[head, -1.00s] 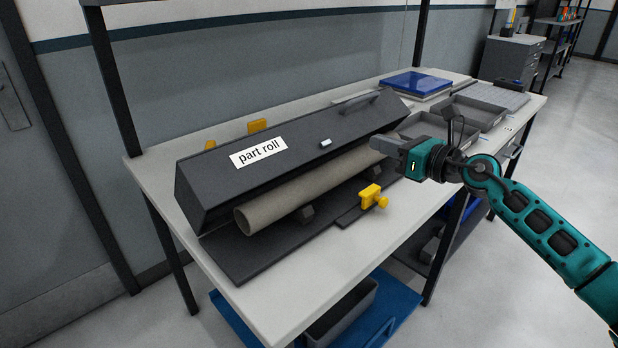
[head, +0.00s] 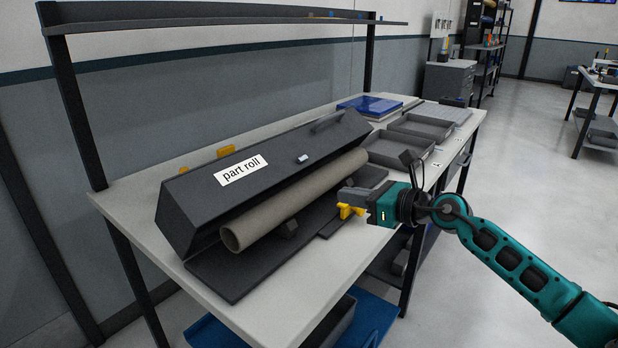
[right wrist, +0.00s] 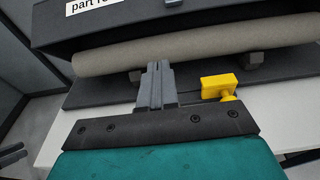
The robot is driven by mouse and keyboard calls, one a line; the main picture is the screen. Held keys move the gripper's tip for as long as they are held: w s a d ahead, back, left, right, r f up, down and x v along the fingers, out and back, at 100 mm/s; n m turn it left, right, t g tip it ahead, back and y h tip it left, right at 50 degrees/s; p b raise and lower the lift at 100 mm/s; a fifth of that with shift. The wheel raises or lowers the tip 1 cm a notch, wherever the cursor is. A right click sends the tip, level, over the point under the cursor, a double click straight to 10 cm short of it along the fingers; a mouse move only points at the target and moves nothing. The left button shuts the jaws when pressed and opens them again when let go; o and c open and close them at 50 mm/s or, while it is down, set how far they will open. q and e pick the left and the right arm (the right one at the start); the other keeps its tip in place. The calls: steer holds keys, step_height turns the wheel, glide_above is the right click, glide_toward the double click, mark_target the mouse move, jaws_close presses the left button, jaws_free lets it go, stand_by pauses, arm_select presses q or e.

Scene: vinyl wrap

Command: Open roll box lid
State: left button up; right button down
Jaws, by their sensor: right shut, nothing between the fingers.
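The dark grey roll box stands on the workbench, its lid (head: 262,163) tilted up and back so the front is open. The lid bears a "part roll" label and a handle (head: 327,122). A grey-brown roll (head: 290,203) lies inside on dark supports. It also shows in the right wrist view (right wrist: 200,54). My right gripper (head: 345,196) is shut and empty, in front of the box near the yellow clamp (head: 346,211). In the right wrist view, the shut fingers (right wrist: 157,68) point at the roll, left of the yellow clamp (right wrist: 218,86). My left gripper is not in view.
Grey trays (head: 399,148) and a blue box (head: 369,105) stand on the bench's far right. Yellow pieces (head: 225,151) sit behind the roll box. A shelf (head: 220,14) spans above the bench. The bench's front strip (head: 297,281) is clear.

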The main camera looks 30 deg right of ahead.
mark_target(290, 160)
arm_select(q)
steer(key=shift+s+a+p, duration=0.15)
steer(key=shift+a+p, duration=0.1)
steer(key=shift+p, duration=0.15)
arm_select(e)
steer(key=w+a+r, duration=0.1)
steer(key=w+a, duration=0.3)
steer(key=w, duration=0.5)
steer(key=shift+w, duration=0.4)
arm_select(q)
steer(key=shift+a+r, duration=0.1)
